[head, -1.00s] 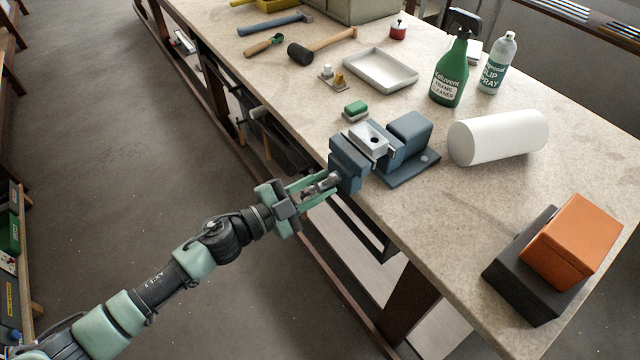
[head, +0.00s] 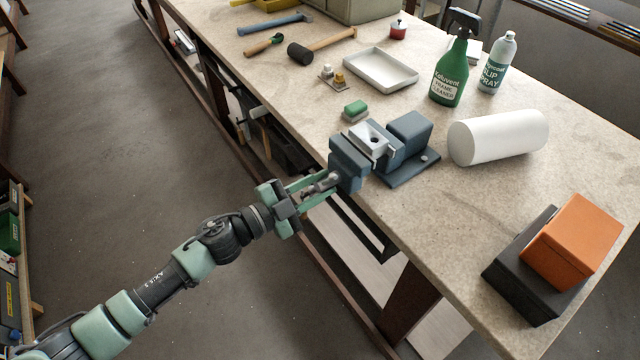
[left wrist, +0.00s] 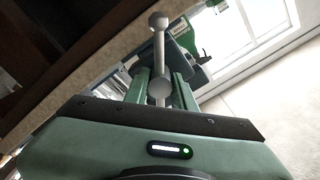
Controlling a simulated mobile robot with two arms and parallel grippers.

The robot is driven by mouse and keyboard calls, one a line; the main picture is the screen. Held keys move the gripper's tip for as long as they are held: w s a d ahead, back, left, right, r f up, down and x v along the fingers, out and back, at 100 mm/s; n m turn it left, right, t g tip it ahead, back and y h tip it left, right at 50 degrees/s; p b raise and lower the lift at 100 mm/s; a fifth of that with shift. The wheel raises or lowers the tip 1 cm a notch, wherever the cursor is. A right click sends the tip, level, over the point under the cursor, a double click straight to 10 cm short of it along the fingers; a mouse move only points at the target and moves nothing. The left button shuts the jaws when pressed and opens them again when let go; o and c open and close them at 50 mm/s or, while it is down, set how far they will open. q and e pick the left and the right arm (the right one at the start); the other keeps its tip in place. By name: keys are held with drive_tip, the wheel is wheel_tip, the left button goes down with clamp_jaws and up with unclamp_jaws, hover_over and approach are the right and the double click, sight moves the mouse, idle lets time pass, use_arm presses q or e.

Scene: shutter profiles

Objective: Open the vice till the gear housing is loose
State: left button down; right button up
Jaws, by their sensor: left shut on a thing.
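The blue-grey vice (head: 408,133) stands at the near edge of the bench, its front jaw (head: 350,163) overhanging. The gear housing (head: 366,138), a pale grey block with a dark hole, sits between the jaws. I cannot tell whether any gap shows beside it. My left gripper (head: 328,183) is in front of the vice, shut on the metal vice handle (head: 318,187). In the left wrist view the handle (left wrist: 158,50) is a bar with ball ends, one ball between my green fingers. My right gripper is not in view.
A green and white sponge (head: 355,110) lies just behind the vice. A white roll (head: 497,137) lies to its right, and an orange box (head: 572,240) on a dark one is at the near right. A white tray (head: 380,70), spray bottle (head: 451,72) and hammers are further back.

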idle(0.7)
use_arm(q)
drive_tip(key=n+p, duration=0.3)
drive_tip(key=p, duration=0.1)
drive_tip(key=shift+r+n, duration=0.2)
drive_tip(key=shift+n, duration=0.2)
drive_tip(key=n+p, duration=0.2)
drive_tip(key=shift+n, duration=0.3)
drive_tip(key=n+p, duration=0.1)
drive_tip(key=n, duration=0.1)
drive_tip(key=shift+n+p, duration=0.3)
drive_tip(key=shift+n, duration=0.1)
drive_tip(key=n+p, duration=0.1)
drive_tip(key=n, duration=0.1)
drive_tip(key=shift+n, duration=0.3)
drive_tip(key=n, duration=0.2)
drive_tip(key=shift+f+n, duration=0.1)
drive_tip(key=shift+n, duration=0.3)
drive_tip(key=n, duration=0.4)
drive_tip(key=shift+n, duration=0.3)
drive_tip(key=shift+w+n, duration=0.1)
drive_tip(key=shift+n, duration=0.3)
idle(0.6)
